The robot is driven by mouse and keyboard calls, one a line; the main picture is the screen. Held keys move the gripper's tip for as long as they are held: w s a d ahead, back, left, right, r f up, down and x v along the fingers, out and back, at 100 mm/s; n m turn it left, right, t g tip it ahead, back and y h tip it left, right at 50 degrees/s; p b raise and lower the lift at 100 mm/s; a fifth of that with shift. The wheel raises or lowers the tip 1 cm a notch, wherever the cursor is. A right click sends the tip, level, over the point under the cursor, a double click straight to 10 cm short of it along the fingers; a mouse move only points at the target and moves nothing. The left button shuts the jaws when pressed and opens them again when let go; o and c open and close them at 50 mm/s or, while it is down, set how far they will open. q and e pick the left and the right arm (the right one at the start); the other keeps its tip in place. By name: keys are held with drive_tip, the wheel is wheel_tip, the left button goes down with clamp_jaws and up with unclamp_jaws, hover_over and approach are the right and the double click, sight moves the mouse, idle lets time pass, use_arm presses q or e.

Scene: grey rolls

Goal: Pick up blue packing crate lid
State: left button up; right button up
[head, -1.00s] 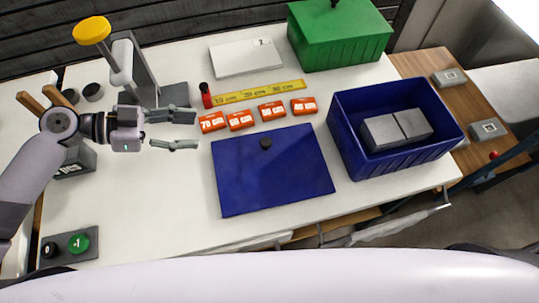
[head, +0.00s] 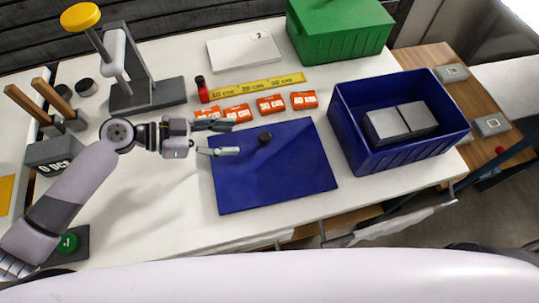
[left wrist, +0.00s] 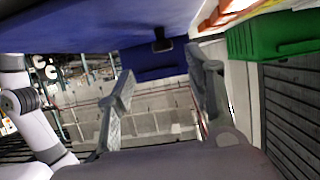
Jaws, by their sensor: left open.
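The blue packing crate lid (head: 275,180) lies flat on the white table in the head view, with a small dark knob (head: 265,137) near its far edge. My left gripper (head: 230,138) is open and empty, its fingers pointing right at the lid's far left corner, a short way left of the knob. In the left wrist view the lid (left wrist: 80,28) fills the upper left, the knob (left wrist: 162,41) shows ahead, and the open fingers (left wrist: 160,95) stand apart. The blue crate (head: 400,155) stands right of the lid. My right gripper is not seen.
Orange labelled boxes (head: 271,105) and a yellow ruler (head: 258,89) lie behind the lid. A green lidded crate (head: 340,35) stands at the back. Grey blocks (head: 400,122) sit inside the blue crate. A stand with a yellow top (head: 80,16) is at back left.

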sight(260, 137)
use_arm(q)
drive_tip(key=x, duration=0.3)
drive_tip(key=shift+d+p, duration=0.25)
drive_tip(key=shift+p, duration=0.15)
drive_tip(key=shift+w+d+f+p, duration=0.15)
drive_tip(key=shift+d+p, duration=0.25)
drive_tip(key=shift+d, duration=0.15)
drive_tip(key=p+x, duration=0.1)
drive_tip(key=x, duration=0.2)
drive_tip(key=shift+w+d+f+p, duration=0.15)
drive_tip(key=shift+w+d+p, duration=0.05)
drive_tip(key=shift+p, duration=0.1)
drive_tip(key=shift+d+f, duration=0.25)
drive_tip(key=shift+d, duration=0.05)
drive_tip(key=shift+c, duration=0.2)
clamp_jaws()
